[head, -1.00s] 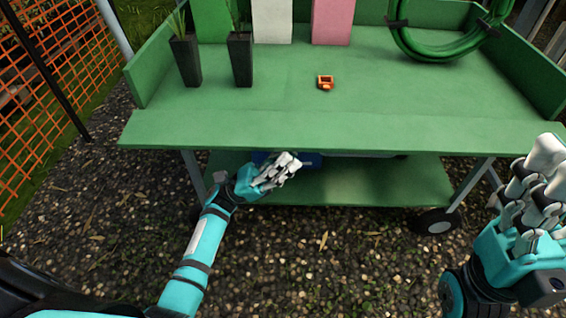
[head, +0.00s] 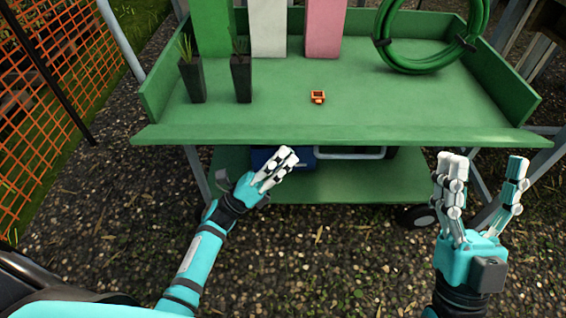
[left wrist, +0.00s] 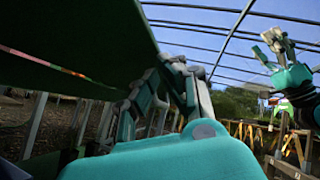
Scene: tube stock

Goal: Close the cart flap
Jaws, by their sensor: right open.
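The green cart (head: 330,105) stands ahead of me. Its flap (head: 400,136) runs along the tray's front edge as a long green strip, lowered outward rather than standing upright. The left wrist view shows a green panel (left wrist: 75,35) overhead, seen from below. My left gripper (head: 287,157) is just below the flap's front edge, left of its middle, fingers close together. In the left wrist view its fingers (left wrist: 168,85) reach up beside the panel's edge; contact is unclear. My right gripper (head: 485,170) is open and empty, fingers up, in front of the flap's right end.
On the tray are two black plant pots (head: 242,80), a small orange item (head: 318,97), a green hose coil (head: 386,60) and upright green, white and pink blocks (head: 324,30). A blue box (head: 262,158) sits on the lower shelf. Orange netting (head: 30,110) stands at left.

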